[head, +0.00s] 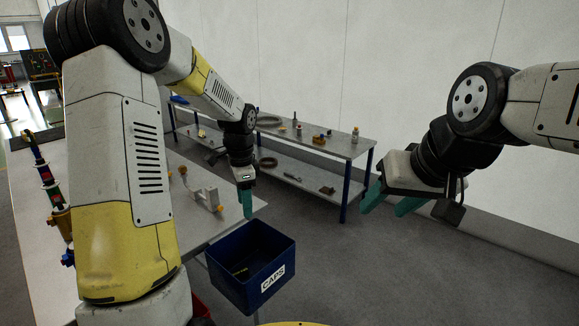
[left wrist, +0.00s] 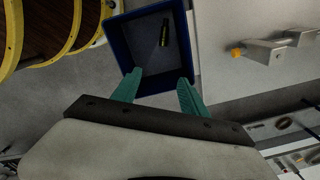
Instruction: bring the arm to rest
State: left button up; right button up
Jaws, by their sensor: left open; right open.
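My left arm comes in from the left of the head view and reaches over a grey table. Its gripper (head: 246,203) points down above the blue bin labelled CAPS (head: 277,281), empty. In the left wrist view its green fingers (left wrist: 157,88) are apart, with the blue bin (left wrist: 122,42) beyond them. A dark cylindrical piece with a yellow mark (left wrist: 164,36) lies in the bin. My right gripper (head: 389,203) is at the right of the head view, open and empty, clear of the bin and benches.
A grey bracket with orange-yellow ends (head: 206,196) stands on the grey table (head: 222,226) near my left gripper. A two-level bench (head: 340,148) with several small parts stands by the wall. Open floor (head: 400,275) lies at right.

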pick_arm(q)
jog(key=s+r+n+t, duration=0.3)
jog(key=s+r+n, duration=0.3)
jog(key=s+r, duration=0.6)
jog(key=s+d+r+n+t+h, duration=0.2)
jog(key=s+r+n, duration=0.2)
jog(key=s, duration=0.7)
jog(key=n, duration=0.2)
jog(key=shift+s+r+n+t, duration=0.15)
jog(key=shift+s+n+t, duration=0.15)
jog(key=shift+t, duration=0.1)
jog(key=shift+c, duration=0.4)
